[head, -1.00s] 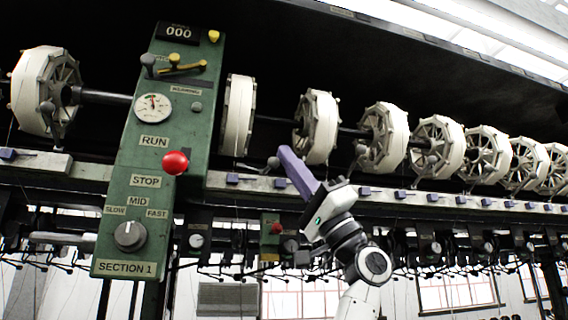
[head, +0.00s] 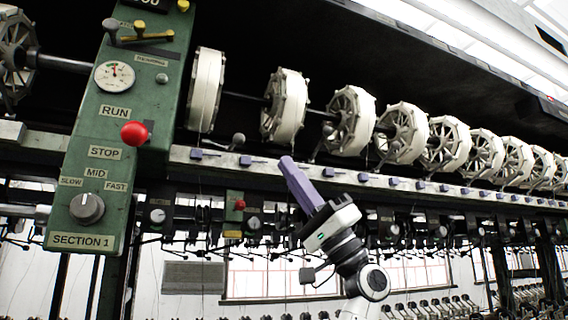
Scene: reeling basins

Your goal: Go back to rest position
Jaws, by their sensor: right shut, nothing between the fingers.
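My right gripper (head: 288,165) shows in the head view, right of the green control panel (head: 113,128). Its purple fingers are together and hold nothing. They point up and to the left, in front of the long rail (head: 335,178) below the reels, and no contact with it can be made out. My left gripper is out of view. The panel carries a red knob (head: 135,133) beside the RUN and STOP labels, a grey dial (head: 87,208) by SLOW, MID and FAST, and a round gauge (head: 114,76).
A row of white reels (head: 350,121) on a shaft runs along the machine above the rail. Small purple parts sit along the rail. A smaller green box (head: 234,213) hangs below it, left of my gripper. A window (head: 290,277) shows behind.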

